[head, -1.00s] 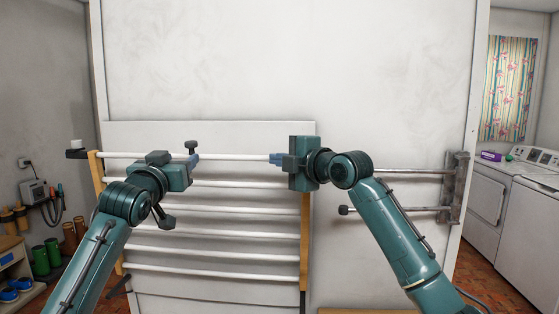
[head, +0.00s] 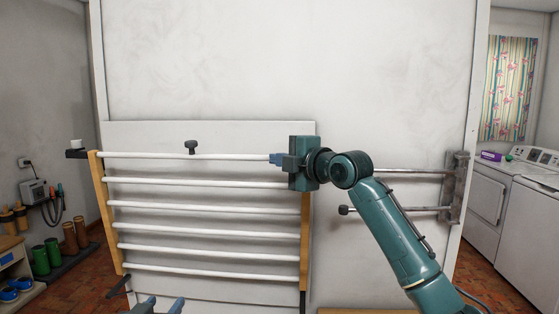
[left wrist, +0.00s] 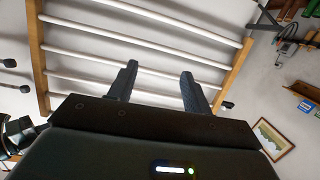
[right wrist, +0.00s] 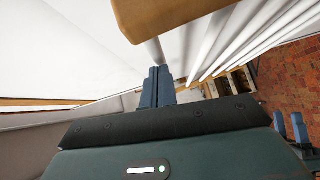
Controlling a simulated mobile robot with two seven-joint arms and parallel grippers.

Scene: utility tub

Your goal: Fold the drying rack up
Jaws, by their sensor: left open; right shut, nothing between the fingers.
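The drying rack has wooden side rails and several white rods (head: 200,183). It stands in front of a white wall panel and looks wider at the top than at the bottom, as if its top leans out. A small dark knob (head: 192,147) sits by the top rod. My right gripper (head: 276,158) is shut and empty at the right end of the top rod; contact cannot be told. Its closed fingers show in the right wrist view (right wrist: 156,86) below a wooden rail (right wrist: 175,15). My left gripper (head: 163,305) is open and empty, low below the rack, with rods beyond its fingers (left wrist: 157,85).
A metal bracket with bars (head: 455,188) is on the wall right of the rack. A washer and dryer (head: 505,190) stand far right. Boots (head: 47,256) and a low shelf (head: 12,265) are at the left. A framed picture (left wrist: 272,138) hangs in the left wrist view.

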